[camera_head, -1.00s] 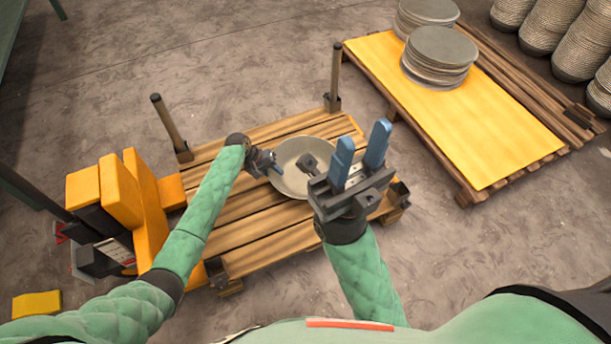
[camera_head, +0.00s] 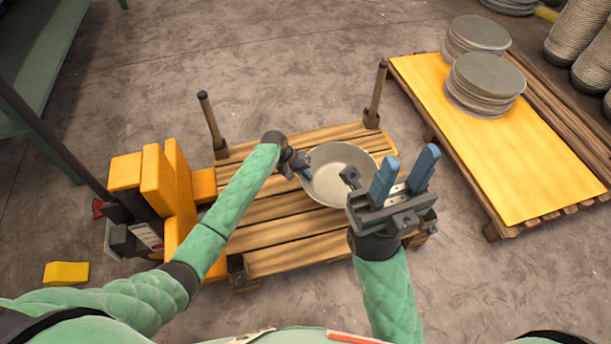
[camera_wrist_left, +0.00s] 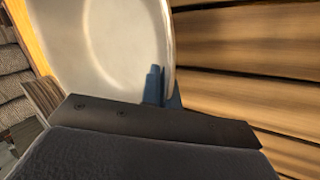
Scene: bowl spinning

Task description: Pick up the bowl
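The bowl (camera_head: 338,168), pale grey and round, is at the pallet's right part in the head view. It fills the upper left of the left wrist view (camera_wrist_left: 112,50). My left gripper (camera_head: 307,173) is at the bowl's left rim. In the left wrist view its blue fingers (camera_wrist_left: 163,88) are close together at the rim, one over the inside, and look shut on it. Whether the bowl is clear of the boards I cannot tell. My right gripper (camera_head: 407,160) is open and empty, in front of the bowl's right side in the picture.
The wooden pallet (camera_head: 265,238) has upright posts (camera_head: 211,120) at its far corners. An orange pallet jack (camera_head: 165,195) stands on its left. A yellow-topped pallet (camera_head: 500,150) with stacked grey discs (camera_head: 485,85) is at the right. Bare floor lies between.

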